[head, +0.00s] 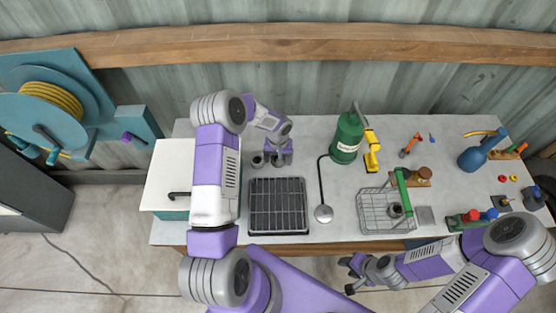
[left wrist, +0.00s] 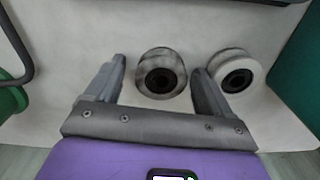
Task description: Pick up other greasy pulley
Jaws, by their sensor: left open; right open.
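Two grey-white pulleys with dark hubs lie side by side at the back of the bench. In the left wrist view the darker, smudged pulley (left wrist: 161,73) appears between my left gripper's fingers (left wrist: 158,68); the right finger also borders the second, paler pulley (left wrist: 238,72). I cannot tell whether the fingers are down around the smudged one. In the head view the left gripper (head: 278,158) mostly hides it, and the other pulley (head: 258,161) shows just left. Another dark-hubbed pulley (head: 396,210) is in the wire basket (head: 376,225). My right gripper (head: 355,274) is open and empty in front of the bench.
A black rack tray (head: 277,205) lies just in front of the left gripper. A green canister (head: 347,138) with a hose and round wand head (head: 323,213) stands to its right. A white sink unit (head: 170,170) is at left. Tools and bottles fill the bench's right end.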

